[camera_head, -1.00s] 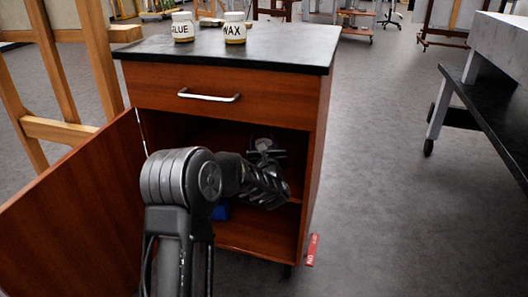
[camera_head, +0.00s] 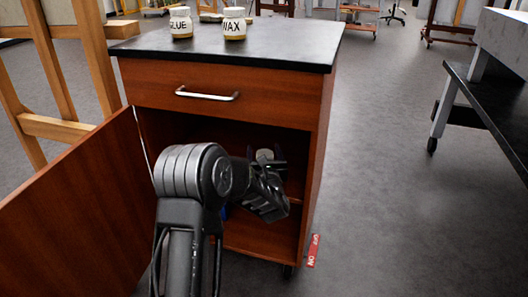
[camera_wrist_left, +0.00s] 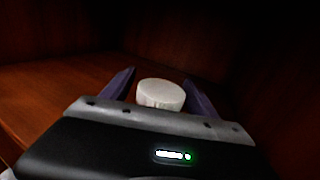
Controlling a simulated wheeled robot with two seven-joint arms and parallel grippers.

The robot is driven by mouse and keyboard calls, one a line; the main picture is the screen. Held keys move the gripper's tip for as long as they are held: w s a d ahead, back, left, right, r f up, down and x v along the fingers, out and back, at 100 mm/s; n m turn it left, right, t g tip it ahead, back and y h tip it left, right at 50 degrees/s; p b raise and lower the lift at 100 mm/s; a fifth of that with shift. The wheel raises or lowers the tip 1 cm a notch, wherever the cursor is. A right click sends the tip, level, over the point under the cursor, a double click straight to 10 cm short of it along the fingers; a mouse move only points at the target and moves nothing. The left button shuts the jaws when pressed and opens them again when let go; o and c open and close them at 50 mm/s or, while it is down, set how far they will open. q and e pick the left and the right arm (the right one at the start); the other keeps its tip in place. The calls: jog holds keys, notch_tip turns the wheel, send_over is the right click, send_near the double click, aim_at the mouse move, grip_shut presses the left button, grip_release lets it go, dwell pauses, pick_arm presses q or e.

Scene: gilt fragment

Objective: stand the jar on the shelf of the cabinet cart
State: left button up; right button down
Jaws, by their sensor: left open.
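A jar with a round white lid (camera_wrist_left: 161,94) sits inside the cabinet cart (camera_head: 222,90); its pale top also shows in the head view (camera_head: 264,155). My left gripper (camera_wrist_left: 158,78) reaches in through the open front, its two fingers open, one on each side of the jar. In the wrist view the jar appears to stand upright at the shelf (camera_wrist_left: 60,88). Its lower part is hidden by my gripper, so its contact with the shelf cannot be seen. My right gripper is not in view.
The cabinet door (camera_head: 85,215) stands open at the left. A glue jar (camera_head: 181,22) and a wax jar (camera_head: 233,24) stand on the black top. A wooden easel (camera_head: 75,70) is at the left. A dark-shelved table (camera_head: 495,90) is at the right, with clear floor between.

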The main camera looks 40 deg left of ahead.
pick_arm(q)
jog(key=shift+s+d+r, duration=0.1)
jog(key=shift+s+d, duration=0.2)
jog(key=p+v, duration=0.2)
jog(key=v, duration=0.7)
jog(key=shift+s+p, duration=0.1)
jog(key=shift+p, duration=0.3)
jog(key=shift+s+d+b, duration=0.35)
jog(key=shift+d+b, duration=0.1)
jog(key=shift+b, duration=0.05)
jog(key=shift+s+d, duration=0.25)
jog(key=shift+s, duration=0.15)
